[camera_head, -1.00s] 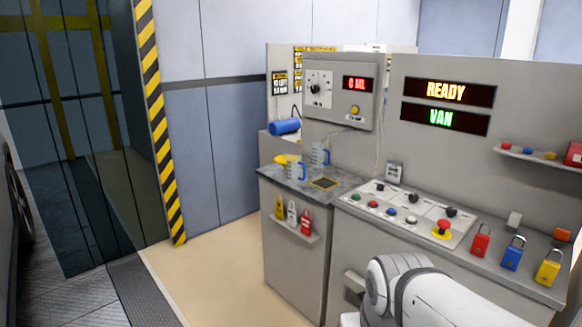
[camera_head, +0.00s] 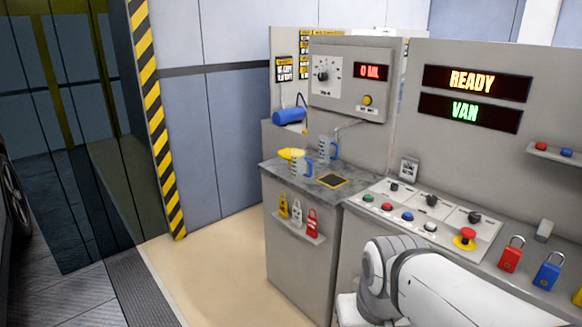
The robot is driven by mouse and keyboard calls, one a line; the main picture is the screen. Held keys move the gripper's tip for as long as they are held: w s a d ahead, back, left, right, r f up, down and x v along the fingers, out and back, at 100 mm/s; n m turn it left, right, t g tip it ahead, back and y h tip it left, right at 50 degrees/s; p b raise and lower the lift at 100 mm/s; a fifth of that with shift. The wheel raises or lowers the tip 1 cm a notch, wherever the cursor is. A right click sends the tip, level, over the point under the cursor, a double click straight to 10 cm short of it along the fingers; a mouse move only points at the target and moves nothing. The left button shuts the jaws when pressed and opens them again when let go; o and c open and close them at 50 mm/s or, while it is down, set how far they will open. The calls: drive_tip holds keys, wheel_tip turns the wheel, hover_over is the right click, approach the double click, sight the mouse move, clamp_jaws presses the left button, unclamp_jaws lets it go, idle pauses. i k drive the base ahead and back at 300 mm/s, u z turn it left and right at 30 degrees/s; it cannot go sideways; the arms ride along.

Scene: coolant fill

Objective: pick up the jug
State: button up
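Two clear jugs with blue handles stand on the grey counter (camera_head: 290,175) left of the control panel. The nearer jug (camera_head: 299,168) is at the left, close to a yellow funnel (camera_head: 288,153). The other jug (camera_head: 324,148) stands a little further back and right, below the dispenser box. I cannot tell whether the funnel touches the nearer jug or only overlaps it in view. My white arm shows at the bottom right, well apart from the jugs. My gripper is not in view.
A dispenser box (camera_head: 350,85) reads 0 ML. Displays read READY (camera_head: 475,83) and VAN (camera_head: 470,113). A blue cylinder (camera_head: 289,116) lies behind the jugs. The control panel (camera_head: 420,215) has buttons and a red emergency stop (camera_head: 466,236). Floor is clear left of the cabinet.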

sight(299, 159)
drive_tip(key=u, duration=0.6)
drive_tip(key=i, duration=1.8)
drive_tip(key=z, duration=0.45)
drive_tip(key=i, duration=0.8)
drive_tip(key=z, duration=0.55)
drive_tip(key=k, duration=0.9)
drive_tip(key=z, duration=0.2)
drive_tip(key=i, duration=0.9)
drive_tip(key=u, duration=0.05)
